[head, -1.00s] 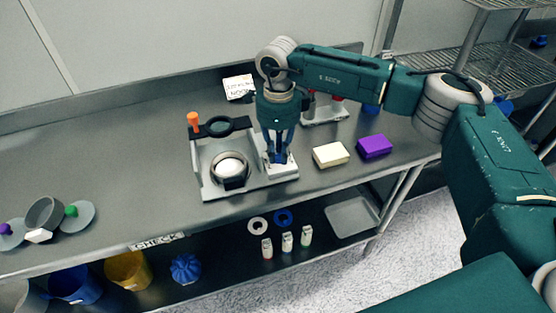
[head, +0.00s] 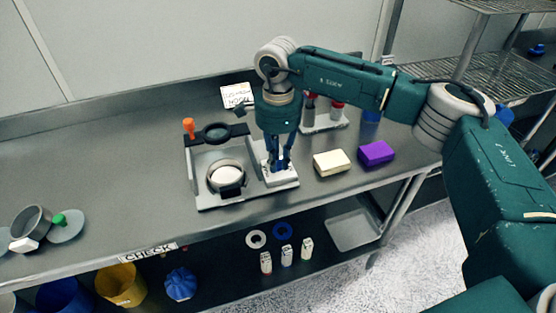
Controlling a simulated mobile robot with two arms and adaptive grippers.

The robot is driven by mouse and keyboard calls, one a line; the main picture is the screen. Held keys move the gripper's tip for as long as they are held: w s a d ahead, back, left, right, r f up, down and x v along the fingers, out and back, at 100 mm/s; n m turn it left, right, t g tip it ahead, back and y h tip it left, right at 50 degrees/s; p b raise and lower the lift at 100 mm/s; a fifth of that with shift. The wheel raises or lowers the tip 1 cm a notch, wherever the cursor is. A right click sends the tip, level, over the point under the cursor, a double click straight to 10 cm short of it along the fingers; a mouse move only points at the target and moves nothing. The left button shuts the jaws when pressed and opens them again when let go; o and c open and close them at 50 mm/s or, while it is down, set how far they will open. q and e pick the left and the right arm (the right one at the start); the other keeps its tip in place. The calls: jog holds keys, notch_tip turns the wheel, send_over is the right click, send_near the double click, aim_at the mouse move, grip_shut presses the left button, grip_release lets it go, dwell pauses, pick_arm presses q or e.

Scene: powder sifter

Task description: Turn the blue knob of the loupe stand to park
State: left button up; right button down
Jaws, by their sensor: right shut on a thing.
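The loupe stand (head: 206,200) is a grey tray on the bench with an orange knob (head: 189,126), a dark-rimmed loupe ring (head: 216,132) and a round cup with white content (head: 226,176). At its right end is a pale block (head: 285,180). My right gripper (head: 277,166) points down over this block, its fingers shut on the blue knob (head: 277,164). The fingers hide most of the knob, so its setting cannot be read. My left gripper is out of view.
A cream block (head: 332,162) and a purple block (head: 376,153) lie right of the stand. A small rack with red-topped items (head: 337,109) stands behind my right gripper. A grey bowl (head: 33,222) sits at far left. The bench between bowl and stand is clear.

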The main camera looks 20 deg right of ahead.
aim_at(278, 162)
jog(key=shift+w+r, duration=0.1)
jog(key=c, duration=1.7)
grip_release()
jog(key=shift+o, duration=0.2)
notch_tip(278, 162, up, 12)
